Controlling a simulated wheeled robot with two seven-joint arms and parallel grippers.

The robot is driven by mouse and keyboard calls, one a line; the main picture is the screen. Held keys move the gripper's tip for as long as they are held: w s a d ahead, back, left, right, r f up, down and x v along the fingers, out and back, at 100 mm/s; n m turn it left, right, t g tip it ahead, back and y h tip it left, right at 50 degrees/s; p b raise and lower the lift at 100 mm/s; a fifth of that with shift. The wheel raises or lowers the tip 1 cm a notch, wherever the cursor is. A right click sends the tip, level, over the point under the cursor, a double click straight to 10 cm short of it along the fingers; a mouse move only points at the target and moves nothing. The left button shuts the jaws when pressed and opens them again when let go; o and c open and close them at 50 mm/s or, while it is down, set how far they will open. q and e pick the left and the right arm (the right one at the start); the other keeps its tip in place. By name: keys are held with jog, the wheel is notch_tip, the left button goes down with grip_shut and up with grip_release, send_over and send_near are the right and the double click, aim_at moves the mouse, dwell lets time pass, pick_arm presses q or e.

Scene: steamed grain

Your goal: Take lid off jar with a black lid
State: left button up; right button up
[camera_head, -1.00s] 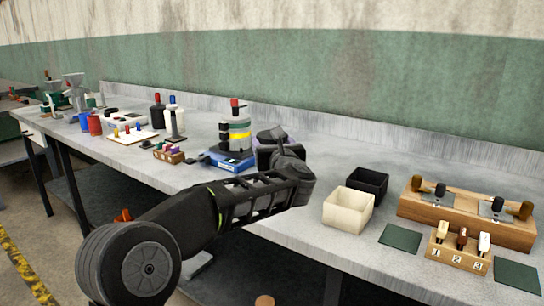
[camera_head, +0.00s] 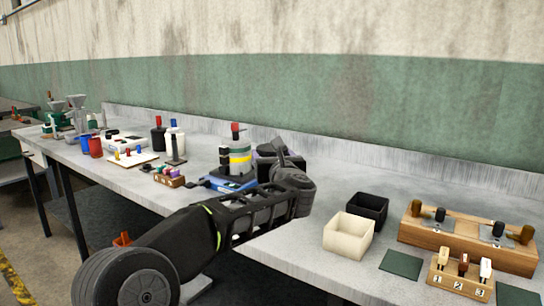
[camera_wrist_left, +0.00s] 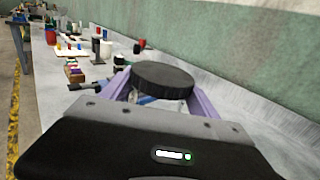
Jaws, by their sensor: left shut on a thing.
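In the left wrist view a round black lid (camera_wrist_left: 161,78) sits between the two purple fingers of my left gripper (camera_wrist_left: 160,90), which is shut on it. A little of something pale shows below the lid, but whether the lid is still on the jar cannot be told. In the head view my left gripper (camera_head: 267,150) is over the bench, just right of the grey canister with a yellow band. My wrist hides most of the fingers and the lid there. The jar's body cannot be made out. My right gripper is not in view.
The canister (camera_head: 240,160) stands on a blue base (camera_head: 229,185) close left of my gripper. A cream box (camera_head: 347,238) and a black box (camera_head: 368,208) stand to the right. A wooden block with knobs (camera_head: 465,240) is farther right. The bench behind my gripper is clear.

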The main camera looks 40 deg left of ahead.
pick_arm(q)
grip_shut()
dwell(0.4)
